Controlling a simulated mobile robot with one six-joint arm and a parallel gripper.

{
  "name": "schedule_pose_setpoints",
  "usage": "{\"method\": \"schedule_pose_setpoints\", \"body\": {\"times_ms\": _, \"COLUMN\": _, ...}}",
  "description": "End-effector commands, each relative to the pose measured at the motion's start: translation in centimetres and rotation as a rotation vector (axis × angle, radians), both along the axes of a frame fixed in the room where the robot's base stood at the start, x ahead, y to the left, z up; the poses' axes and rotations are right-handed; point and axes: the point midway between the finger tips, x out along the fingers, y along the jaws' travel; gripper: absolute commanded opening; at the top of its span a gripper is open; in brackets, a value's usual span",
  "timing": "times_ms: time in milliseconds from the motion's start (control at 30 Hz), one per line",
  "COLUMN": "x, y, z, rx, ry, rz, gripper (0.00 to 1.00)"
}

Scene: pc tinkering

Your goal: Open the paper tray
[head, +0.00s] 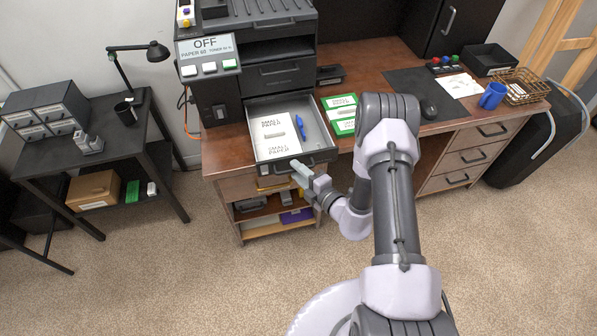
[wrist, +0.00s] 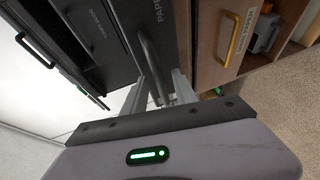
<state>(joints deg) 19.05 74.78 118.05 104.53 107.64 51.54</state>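The paper tray (head: 318,138) is pulled out from the dark printer (head: 271,78) on the wooden desk. It holds a stack of small paper (head: 273,140) and a blue pen (head: 300,127). My gripper (head: 298,168) is at the tray's front. In the wrist view, the tray's dark front (wrist: 168,30) with part of a "PAPER" label shows, and its bar handle (wrist: 149,62) reaches between the fingers of my gripper (wrist: 161,78). The fingers look apart, with gaps beside the handle. Whether one finger touches it is hard to tell.
The printer's panel (head: 206,48) reads OFF. Green-and-white paper packs (head: 341,112) lie right of the tray. Open shelves (head: 275,207) and a drawer with a brass handle (wrist: 234,38) are below. A black side table (head: 140,133) stands left. The carpet in front is clear.

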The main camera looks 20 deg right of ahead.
Motion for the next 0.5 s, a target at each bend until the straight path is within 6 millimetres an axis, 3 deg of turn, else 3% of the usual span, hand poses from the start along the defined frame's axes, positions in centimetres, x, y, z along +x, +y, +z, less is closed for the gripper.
{"method": "schedule_pose_setpoints", "body": {"times_ms": 267, "x": -1.1, "y": -0.6, "z": 0.3, "rx": 0.001, "ry": 0.002, "rz": -0.003, "gripper": 0.34}}
{"method": "schedule_pose_setpoints", "body": {"times_ms": 500, "x": -7.5, "y": -3.5, "z": 1.9, "rx": 0.003, "ry": 0.005, "rz": -0.01, "gripper": 0.34}}
